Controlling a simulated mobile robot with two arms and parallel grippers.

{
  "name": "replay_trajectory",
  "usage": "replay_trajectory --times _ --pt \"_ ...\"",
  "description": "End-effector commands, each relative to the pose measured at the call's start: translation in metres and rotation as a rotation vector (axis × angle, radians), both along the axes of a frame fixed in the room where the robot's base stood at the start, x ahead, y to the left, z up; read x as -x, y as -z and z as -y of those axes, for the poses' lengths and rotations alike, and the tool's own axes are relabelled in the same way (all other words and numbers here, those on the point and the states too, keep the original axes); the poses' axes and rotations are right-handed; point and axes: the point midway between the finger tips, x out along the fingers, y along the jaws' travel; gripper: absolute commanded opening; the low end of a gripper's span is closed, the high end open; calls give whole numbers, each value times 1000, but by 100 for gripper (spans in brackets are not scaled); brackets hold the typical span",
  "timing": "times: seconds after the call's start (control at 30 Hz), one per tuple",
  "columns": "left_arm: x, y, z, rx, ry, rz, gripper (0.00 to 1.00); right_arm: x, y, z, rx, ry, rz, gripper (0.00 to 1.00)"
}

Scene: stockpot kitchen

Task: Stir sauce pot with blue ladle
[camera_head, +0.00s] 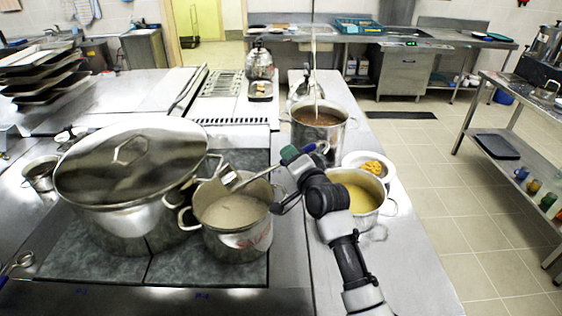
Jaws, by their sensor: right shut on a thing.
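A steel pot of pale, creamy sauce (236,243), with red writing on its side, stands on the dark cooktop. My right gripper (292,168) is shut on the blue-handled ladle (262,174) to the right of this pot. The ladle slants down to the left, and its metal end lies over the pot's back rim. I cannot tell whether that end touches the rim or the sauce. The gripper partly hides the handle. My left gripper is not in view.
A large lidded stockpot (130,220) stands close on the left. A pot of yellow liquid (368,216), a white bowl of orange food (350,159) and a pot of brown liquid (300,137) stand on the right counter. Its front right part is clear.

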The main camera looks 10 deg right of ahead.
Motion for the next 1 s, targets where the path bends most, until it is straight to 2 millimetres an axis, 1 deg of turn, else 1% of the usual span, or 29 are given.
replay_trajectory --times 0.03,0.1,0.17,0.67,0.8,1.0 --pt "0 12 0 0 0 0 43 -2 9 5 -41 3 -7 0" --pt "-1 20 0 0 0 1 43 -3 15 11 -97 2 -22 0" --pt "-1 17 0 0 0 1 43 -4 20 13 -149 1 -37 0" --pt "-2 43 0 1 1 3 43 -10 81 36 -576 2 -151 0" --pt "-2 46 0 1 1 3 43 -10 96 36 -685 0 -180 0" --pt "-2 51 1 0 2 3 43 -10 109 36 -783 0 -205 0"
